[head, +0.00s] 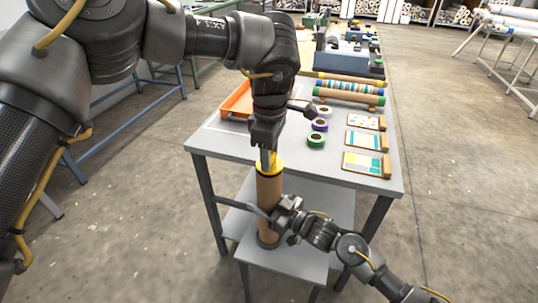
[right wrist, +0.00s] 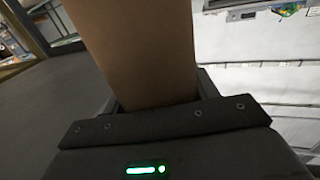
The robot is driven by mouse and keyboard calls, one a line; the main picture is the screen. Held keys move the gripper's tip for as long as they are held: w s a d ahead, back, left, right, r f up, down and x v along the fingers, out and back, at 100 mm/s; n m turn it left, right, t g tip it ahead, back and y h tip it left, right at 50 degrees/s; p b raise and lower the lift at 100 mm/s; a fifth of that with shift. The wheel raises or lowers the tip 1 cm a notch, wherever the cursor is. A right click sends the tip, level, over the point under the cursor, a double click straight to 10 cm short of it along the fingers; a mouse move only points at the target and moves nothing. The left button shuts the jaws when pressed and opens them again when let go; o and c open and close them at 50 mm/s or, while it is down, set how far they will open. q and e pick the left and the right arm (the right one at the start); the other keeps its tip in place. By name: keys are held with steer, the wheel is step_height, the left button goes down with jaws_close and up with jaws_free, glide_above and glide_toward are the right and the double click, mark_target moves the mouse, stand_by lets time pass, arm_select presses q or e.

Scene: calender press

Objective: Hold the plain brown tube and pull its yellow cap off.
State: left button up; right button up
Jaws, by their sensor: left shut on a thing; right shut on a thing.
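The plain brown tube (head: 268,192) stands upright in front of the table, its foot at a dark ring on a low grey stand. Its yellow cap (head: 268,165) is at its top end. My left gripper (head: 268,155) points down from above and is shut on the yellow cap. My right gripper (head: 272,212) comes in from the right and is shut around the tube's middle. In the right wrist view the brown tube (right wrist: 140,50) rises between the jaws. The left fingertips partly hide the cap, and I cannot tell whether it is still fully seated.
The grey table (head: 225,146) behind bears an orange tray (head: 237,103), several tape rolls (head: 316,141), sample cards (head: 362,163) and patterned tubes (head: 348,87). The low grey stand (head: 300,262) is under the tube. Bare floor (head: 455,170) lies to the right.

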arm_select(q)
steer(key=shift+r, duration=0.45)
steer(key=shift+r, duration=2)
arm_select(e)
steer(key=o, duration=1.4)
steer(key=shift+o, duration=0.2)
steer(key=v, duration=1.2)
